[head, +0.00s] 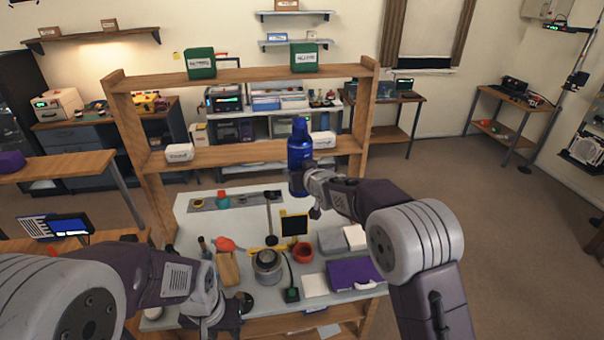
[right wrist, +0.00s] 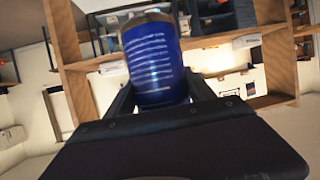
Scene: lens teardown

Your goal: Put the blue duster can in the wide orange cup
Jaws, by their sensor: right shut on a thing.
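The blue duster can (head: 299,145) is upright in the head view, held up in front of the wooden shelf. My right gripper (head: 302,182) is shut on its lower part. In the right wrist view the can (right wrist: 157,62) stands between the two fingers, with white print facing the camera. An orange-red cup (head: 302,252), seemingly the wide orange cup, sits on the bench below the can, and its opening faces up. My left gripper (head: 208,312) is low over the bench's front left, well apart from the cup. Its fingers show poorly.
The bench (head: 190,225) is crowded. A grey cylindrical part (head: 267,265) and a black cable tool (head: 291,293) lie left of the cup. A small black screen (head: 294,224) stands behind it, grey and white boxes (head: 332,241) to its right. The wooden shelf (head: 235,155) spans the back.

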